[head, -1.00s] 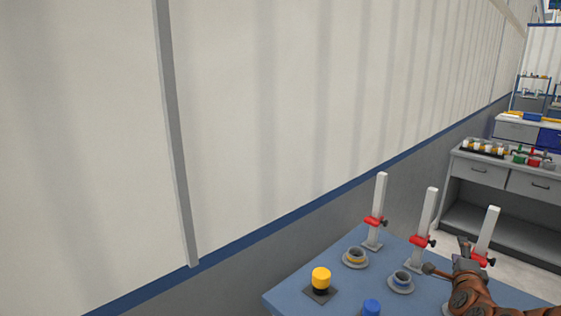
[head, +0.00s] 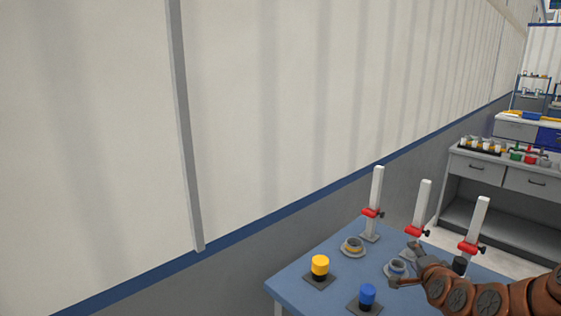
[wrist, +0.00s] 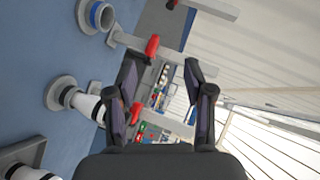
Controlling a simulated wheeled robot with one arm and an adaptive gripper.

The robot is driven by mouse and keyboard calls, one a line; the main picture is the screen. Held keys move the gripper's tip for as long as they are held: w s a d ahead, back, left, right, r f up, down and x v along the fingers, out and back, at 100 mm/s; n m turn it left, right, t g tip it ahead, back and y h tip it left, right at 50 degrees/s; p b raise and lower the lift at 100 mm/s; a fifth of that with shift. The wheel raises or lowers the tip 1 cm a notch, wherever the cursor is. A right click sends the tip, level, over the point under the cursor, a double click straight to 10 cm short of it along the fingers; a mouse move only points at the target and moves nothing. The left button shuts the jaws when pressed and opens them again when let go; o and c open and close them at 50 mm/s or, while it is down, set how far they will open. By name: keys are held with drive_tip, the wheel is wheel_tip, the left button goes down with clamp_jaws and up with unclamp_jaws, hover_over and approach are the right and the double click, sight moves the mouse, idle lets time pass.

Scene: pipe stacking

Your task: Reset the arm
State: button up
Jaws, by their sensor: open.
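My gripper (head: 402,266) reaches in from the lower right in the head view, above the blue table (head: 300,284). In the wrist view my gripper (wrist: 162,72) is open, with its two dark fingers apart and nothing held between them. A yellow-topped pipe piece (head: 320,265) and a blue-topped one (head: 367,295) stand upright on dark square bases. A round holder with a yellow ring (head: 352,246) stands behind them. A blue-ringed holder (head: 396,268) is partly behind my gripper. A black-topped piece (head: 459,265) shows just behind my arm.
Three white posts with red clamps (head: 371,212) stand along the table's far side. A grey workbench (head: 490,175) stands beyond, and a pale wall (head: 280,100) runs along the left.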

drive_tip(key=s+a+f+n+g+y, duration=0.3)
drive_tip(key=s+a+n+g, duration=0.5)
drive_tip(key=s+a, duration=0.55)
drive_tip(key=s+a+r+n+g, duration=0.1)
drive_tip(key=s+n+g, duration=0.3)
drive_tip(key=s, duration=1.1)
drive_tip(key=s+a+r+n+g+h+b, duration=0.1)
drive_tip(key=s+a+n+g, duration=0.3)
drive_tip(key=s, duration=1.1)
drive_tip(key=shift+s+a, duration=0.2)
drive_tip(key=shift+a, duration=0.05)
